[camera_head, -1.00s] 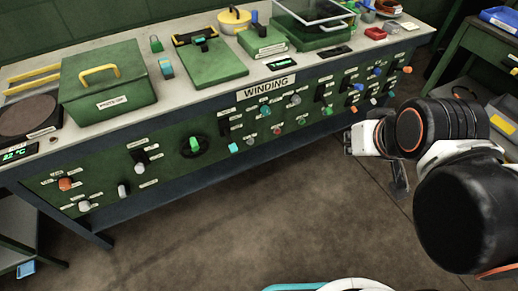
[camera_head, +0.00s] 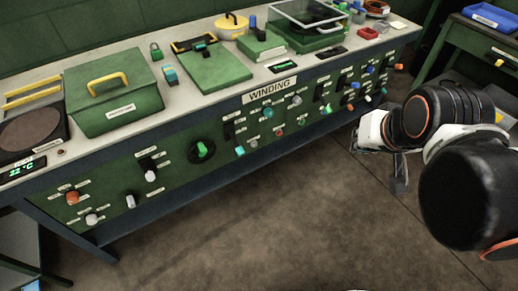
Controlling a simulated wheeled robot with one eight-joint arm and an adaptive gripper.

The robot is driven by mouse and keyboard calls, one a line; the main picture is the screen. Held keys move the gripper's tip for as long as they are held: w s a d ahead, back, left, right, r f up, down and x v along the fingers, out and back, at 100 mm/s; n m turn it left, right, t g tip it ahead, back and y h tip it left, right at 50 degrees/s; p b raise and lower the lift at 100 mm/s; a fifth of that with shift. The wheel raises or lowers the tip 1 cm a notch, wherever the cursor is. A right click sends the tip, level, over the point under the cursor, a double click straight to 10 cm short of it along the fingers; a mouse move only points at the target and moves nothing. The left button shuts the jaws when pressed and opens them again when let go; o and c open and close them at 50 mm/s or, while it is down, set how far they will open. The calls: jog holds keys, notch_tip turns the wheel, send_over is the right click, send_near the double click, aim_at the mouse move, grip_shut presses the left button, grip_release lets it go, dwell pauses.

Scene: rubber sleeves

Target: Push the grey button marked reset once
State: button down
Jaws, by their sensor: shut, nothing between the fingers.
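The green control panel (camera_head: 190,180) on the bench front carries several knobs, switches and buttons with small white labels. The labels are too small to read, so I cannot tell which one says reset. A small grey round button (camera_head: 252,143) sits below the WINDING sign (camera_head: 270,92). A grey knob (camera_head: 295,100) is higher on the panel, to its right. My gripper (camera_head: 357,138) is at the right, in front of the panel's right part, apart from those controls. It is shut and empty, and its fingertips are small in the picture.
The bench top (camera_head: 215,98) holds a green box with a yellow handle (camera_head: 115,95), a green press-like block (camera_head: 215,75) and a clear-lidded case (camera_head: 308,25). A second green bench with a blue tray (camera_head: 490,18) stands at right. The floor (camera_head: 255,225) before the panel is clear.

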jog(key=w+a+f+m+g+p, duration=0.1)
jog(key=w+a+f+m, duration=0.3)
jog(key=w, duration=0.5)
jog(key=w+a+f+m+y, duration=0.1)
jog(key=w+a+f+m, duration=0.15)
jog(key=w+m, duration=0.55)
jog(key=w+a+f+m+g+p, duration=0.1)
jog(key=w+a+f+m, duration=0.25)
jog(key=w, duration=0.75)
jog(key=w+a+f+m, duration=0.2)
jog(key=a+f+m, duration=0.1)
jog(key=f, duration=0.8)
jog(key=w+a+f+m+g+p, duration=0.1)
jog(key=f+m, duration=0.4)
jog(key=f, duration=0.7)
jog(key=w+a+f+m+y, duration=0.1)
jog(key=w+a+f+m, duration=0.2)
jog(key=f, duration=0.8)
jog(key=shift+w+a+f+m+p, duration=0.25)
jog(key=shift+a+m+p, duration=0.1)
jog(key=shift+a+m, duration=0.5)
jog(key=shift+a, duration=0.1)
